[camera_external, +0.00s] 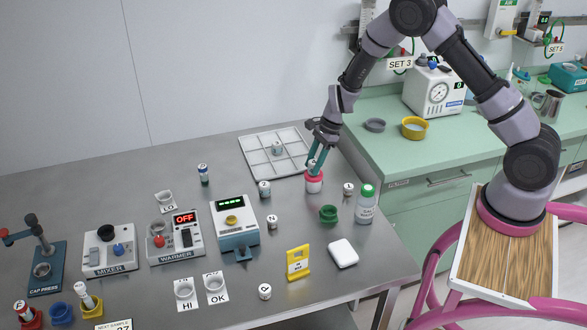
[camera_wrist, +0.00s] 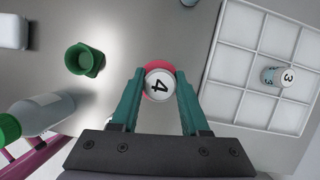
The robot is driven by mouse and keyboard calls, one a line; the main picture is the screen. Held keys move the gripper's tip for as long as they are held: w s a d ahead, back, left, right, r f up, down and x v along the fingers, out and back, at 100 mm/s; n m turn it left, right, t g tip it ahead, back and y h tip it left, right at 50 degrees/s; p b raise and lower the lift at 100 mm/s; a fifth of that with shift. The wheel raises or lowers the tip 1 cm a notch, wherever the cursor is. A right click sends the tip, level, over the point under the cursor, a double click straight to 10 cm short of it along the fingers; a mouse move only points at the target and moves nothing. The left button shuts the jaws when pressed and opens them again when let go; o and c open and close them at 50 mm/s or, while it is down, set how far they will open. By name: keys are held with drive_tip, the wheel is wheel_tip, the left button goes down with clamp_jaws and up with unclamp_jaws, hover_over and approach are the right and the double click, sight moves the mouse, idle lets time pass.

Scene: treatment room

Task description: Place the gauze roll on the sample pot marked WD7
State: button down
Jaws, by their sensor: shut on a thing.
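My gripper (camera_external: 314,168) points down at the back of the steel table, its teal fingers shut on a small white cylinder with a 4 on its top (camera_wrist: 160,83). I cannot tell whether the cylinder touches the pot. Several other small labelled pots stand about, including one beside the tray (camera_external: 264,189) and one marked 3 in the tray (camera_wrist: 287,77). No WD7 mark is readable, and I cannot surely identify the gauze roll.
A white compartment tray (camera_external: 250,161) lies behind and left of my gripper. A green cup (camera_external: 328,214), a green-capped bottle (camera_external: 366,207) and a white block (camera_external: 343,253) stand to the front and right. The warmer (camera_external: 176,239) and mixer (camera_external: 108,254) are further left.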

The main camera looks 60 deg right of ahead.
drive_tip(key=shift+f, duration=0.1)
drive_tip(key=shift+c, duration=2)
unclamp_jaws()
drive_tip(key=s+r+n, duration=0.2)
drive_tip(key=s+r, duration=0.1)
drive_tip(key=r, duration=0.9)
drive_tip(key=s+r+n, duration=0.3)
drive_tip(key=s+r, duration=0.1)
drive_tip(key=r, duration=0.7)
drive_tip(key=s+a+r+n+t, duration=0.2)
drive_tip(key=s+a+r+n, duration=0.3)
drive_tip(key=s+r, duration=0.4)
drive_tip(key=s+a+r+n, duration=0.1)
drive_tip(key=s+r+n, duration=0.1)
drive_tip(key=s, duration=0.4)
drive_tip(key=s+a+r+n+t+h, duration=0.1)
drive_tip(key=s+r+n, duration=0.2)
drive_tip(key=s+n, duration=0.2)
drive_tip(key=s+a+r+n+t, duration=0.1)
drive_tip(key=s+r+n, duration=0.2)
drive_tip(key=s, duration=0.4)
drive_tip(key=shift+a+n+h, duration=0.25)
drive_tip(key=shift+n+h, duration=0.15)
drive_tip(key=shift+n, duration=0.2)
